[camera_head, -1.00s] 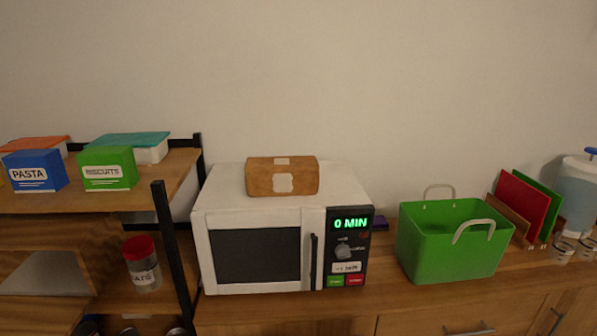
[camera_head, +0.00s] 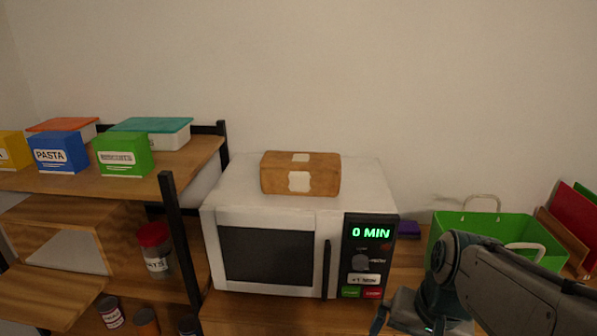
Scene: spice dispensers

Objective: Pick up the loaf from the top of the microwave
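The loaf (camera_head: 322,179) is a brown block with white labels on its front and top. It lies on top of the white microwave (camera_head: 235,190), near the middle of the top. The microwave's door is closed and its display reads 0 MIN. My gripper (camera_head: 395,325) is at the lower right, low in front of the microwave's right side and well apart from the loaf. It is partly cut off by the bottom edge, and its fingers do not show clearly.
A wooden shelf (camera_head: 90,185) with black posts stands left of the microwave, holding boxes and jars. A green basket (camera_head: 530,232) stands to the right, partly behind my arm. A purple item (camera_head: 408,228) lies beside the microwave. The wall above the loaf is bare.

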